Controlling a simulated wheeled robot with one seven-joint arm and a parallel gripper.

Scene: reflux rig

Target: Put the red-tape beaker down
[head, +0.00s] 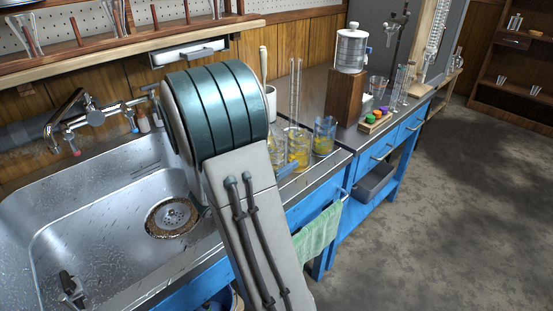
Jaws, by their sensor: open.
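Several clear beakers stand close together on the counter just right of my arm in the head view. One beaker (299,150) holds something yellow, and a bluish beaker (324,136) stands to its right. Another yellowish beaker (277,142) is partly covered by my arm. I cannot make out red tape on any of them, so I cannot tell which is the red-tape beaker. My arm fills the middle of the view and my gripper does not show.
A steel sink (90,225) with a faucet (72,112) lies left. A green towel (320,230) hangs at the front. The floor at right is clear.

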